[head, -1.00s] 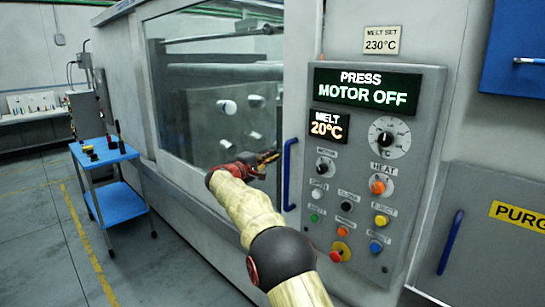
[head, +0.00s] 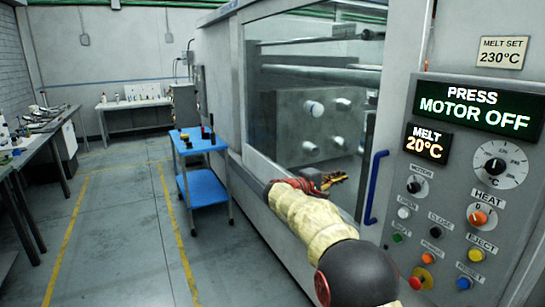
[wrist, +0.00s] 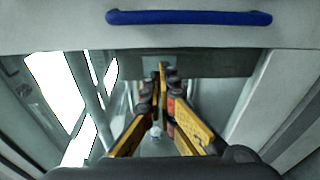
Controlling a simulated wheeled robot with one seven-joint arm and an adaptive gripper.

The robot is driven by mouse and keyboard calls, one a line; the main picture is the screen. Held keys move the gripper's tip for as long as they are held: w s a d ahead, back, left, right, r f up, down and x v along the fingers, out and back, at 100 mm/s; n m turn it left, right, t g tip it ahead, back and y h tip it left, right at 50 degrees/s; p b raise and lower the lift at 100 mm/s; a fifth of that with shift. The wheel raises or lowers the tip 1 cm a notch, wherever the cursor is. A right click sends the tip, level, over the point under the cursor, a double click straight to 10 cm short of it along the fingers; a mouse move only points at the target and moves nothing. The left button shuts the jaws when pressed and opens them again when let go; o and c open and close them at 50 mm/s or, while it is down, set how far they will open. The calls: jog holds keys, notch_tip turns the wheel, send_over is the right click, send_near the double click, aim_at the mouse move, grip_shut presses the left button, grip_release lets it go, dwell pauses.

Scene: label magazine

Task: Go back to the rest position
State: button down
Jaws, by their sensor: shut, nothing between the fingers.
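My gripper (head: 330,180) is at the end of my arm, in front of the machine's window in the head view. In the wrist view my gripper (wrist: 162,70) shows its yellow and dark fingers meeting at the tips, with nothing between them. The blue door handle (head: 375,186) is just right of my gripper in the head view. The handle also shows across the top of the wrist view (wrist: 190,17), apart from the fingers.
The control panel (head: 470,180) is on the right, its display reading "PRESS MOTOR OFF" and "MELT 20°C". A blue cart (head: 205,188) stands left of the machine. Workbenches line the left (head: 38,150) and the back wall (head: 130,103). The marked floor between them is clear.

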jog(key=s+f+g+y, duration=0.2)
jog(key=s+f, duration=0.1)
jog(key=f, duration=0.4)
jog(key=s+f+g+y, duration=0.1)
jog(key=s+f, duration=0.3)
jog(key=f, duration=0.3)
jog(key=s+a+f+g+y, duration=0.2)
jog(key=s+f+y, duration=0.1)
jog(key=s, duration=0.7)
jog(key=s+a+r+m+y, duration=0.1)
jog(key=s+a+m+y, duration=0.1)
jog(key=s, duration=1)
jog(key=s+a+r+m+t+y, duration=0.1)
jog(key=s+a+y, duration=0.3)
jog(key=s, duration=0.9)
jog(key=s+a+r+m+y, duration=0.2)
jog(key=s+a+m, duration=0.1)
jog(key=s, duration=0.9)
jog(key=shift+s+a+m+t+y, duration=0.3)
jog(key=shift+s+a+t+y, duration=0.1)
jog(key=shift+a, duration=0.25)
